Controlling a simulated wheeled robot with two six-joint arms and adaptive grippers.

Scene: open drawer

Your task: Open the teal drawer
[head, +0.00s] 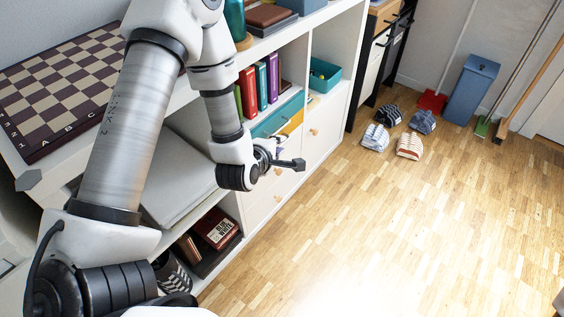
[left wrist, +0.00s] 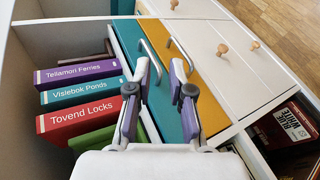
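The teal drawer (head: 277,119) is in the white shelf unit, above a yellow drawer (head: 296,122). In the left wrist view the teal drawer front (left wrist: 165,112) carries a metal bar handle (left wrist: 151,58) and looks flush with the unit. My left gripper (head: 287,155) is in front of the drawers; in the left wrist view its two fingers (left wrist: 159,68) are apart. The teal handle appears between the fingertips in that view, with no clear contact. The fingers cover parts of both drawer fronts. My right gripper is not in view.
White drawers with wooden knobs (left wrist: 222,49) are below the yellow one. A chessboard (head: 66,80) lies on the unit's top.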

